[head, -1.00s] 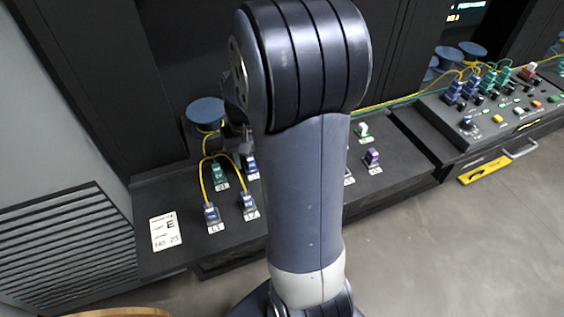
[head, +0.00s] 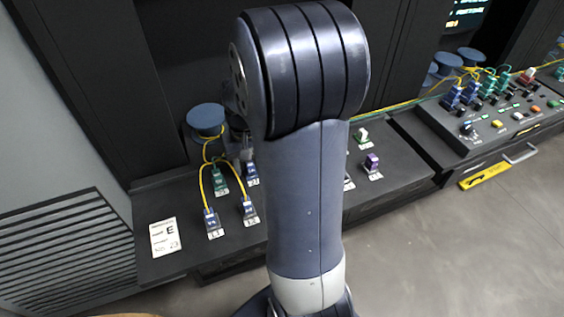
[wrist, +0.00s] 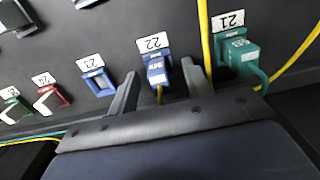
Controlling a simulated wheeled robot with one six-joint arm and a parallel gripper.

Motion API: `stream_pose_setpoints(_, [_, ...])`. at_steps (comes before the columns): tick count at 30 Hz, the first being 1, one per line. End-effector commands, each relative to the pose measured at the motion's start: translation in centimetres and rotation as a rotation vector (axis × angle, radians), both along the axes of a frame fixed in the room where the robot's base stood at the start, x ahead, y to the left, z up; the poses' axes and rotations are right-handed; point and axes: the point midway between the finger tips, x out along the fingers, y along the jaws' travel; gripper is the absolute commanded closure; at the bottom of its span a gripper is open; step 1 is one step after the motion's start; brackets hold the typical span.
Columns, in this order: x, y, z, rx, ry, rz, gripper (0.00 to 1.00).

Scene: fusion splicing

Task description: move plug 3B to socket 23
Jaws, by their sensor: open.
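In the wrist view a blue plug (wrist: 156,71) with small white lettering, hard to read, sits in the socket labelled 22. It carries a yellow cable. My gripper (wrist: 158,80) is open, with one finger on each side of this plug and dark gaps between them. Socket 23 (wrist: 97,80) is an empty blue frame just left of it. In the head view my arm hides most of the gripper and socket 23; a blue plug (head: 252,172) shows beside the gripper.
A teal plug (wrist: 240,53) stands in socket 21, close to the right finger. Socket 24 (wrist: 48,98) is red, further left. In the head view, a teal plug (head: 219,181) and two blue plugs with yellow cables stand close together. A blue spool (head: 206,119) stands behind them.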

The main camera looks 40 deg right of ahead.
Motion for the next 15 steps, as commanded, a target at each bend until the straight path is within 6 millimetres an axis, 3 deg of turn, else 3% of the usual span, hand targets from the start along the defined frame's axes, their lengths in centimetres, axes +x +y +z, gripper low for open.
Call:
stream_pose_setpoints(14, [0.0,0.0,0.0,0.0,0.0,0.0,0.53])
stream_pose_setpoints(15, [0.0,0.0,0.0,0.0,0.0,0.0,0.56])
